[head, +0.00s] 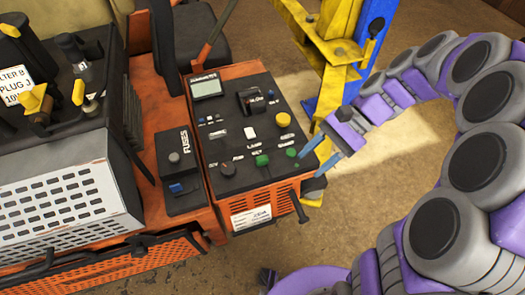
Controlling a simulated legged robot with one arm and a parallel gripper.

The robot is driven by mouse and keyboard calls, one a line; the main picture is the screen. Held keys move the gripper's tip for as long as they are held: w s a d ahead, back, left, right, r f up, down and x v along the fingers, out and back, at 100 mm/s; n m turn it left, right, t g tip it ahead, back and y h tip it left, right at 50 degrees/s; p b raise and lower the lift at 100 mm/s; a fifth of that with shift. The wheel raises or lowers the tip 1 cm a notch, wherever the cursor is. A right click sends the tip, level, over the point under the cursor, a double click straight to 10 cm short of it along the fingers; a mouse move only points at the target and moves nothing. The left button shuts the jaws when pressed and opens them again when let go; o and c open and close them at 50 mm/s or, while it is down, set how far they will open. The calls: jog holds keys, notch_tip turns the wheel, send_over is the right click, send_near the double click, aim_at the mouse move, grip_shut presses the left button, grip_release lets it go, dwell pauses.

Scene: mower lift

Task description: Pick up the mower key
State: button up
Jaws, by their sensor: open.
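The mower's black control panel (240,130) is in the middle of the head view. It carries a small screen, a yellow knob (283,119), green knobs (262,160) and a dark raised switch block (252,101). I cannot make out a mower key for certain among these small parts. My gripper (312,165) has two blue fingers spread apart with nothing between them. It hangs just right of the panel's lower right corner, its fingertips pointing down and left, near the green knobs.
A black fuse box (181,170) sits left of the panel. A white perforated cover (70,195) is at the left. A black lever (299,207) sticks out below the panel. A yellow lift post (325,50) stands behind my gripper. Bare floor (300,245) lies below the panel.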

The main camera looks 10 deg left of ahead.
aim_at(266, 156)
jog(key=w+d+m+y+p, duration=0.1)
jog(key=w+m+y+p, duration=0.35)
jog(key=w, duration=0.55)
jog(key=shift+g, duration=0.3)
jog(key=b+x, duration=0.1)
jog(key=x, duration=1.1)
jog(key=b+x, duration=0.1)
jog(key=x, duration=0.4)
jog(key=shift+a+f+b, duration=0.3)
jog(key=shift+f+b, duration=0.05)
jog(key=shift+f, duration=0.05)
jog(key=shift+m, duration=0.25)
grip_shut()
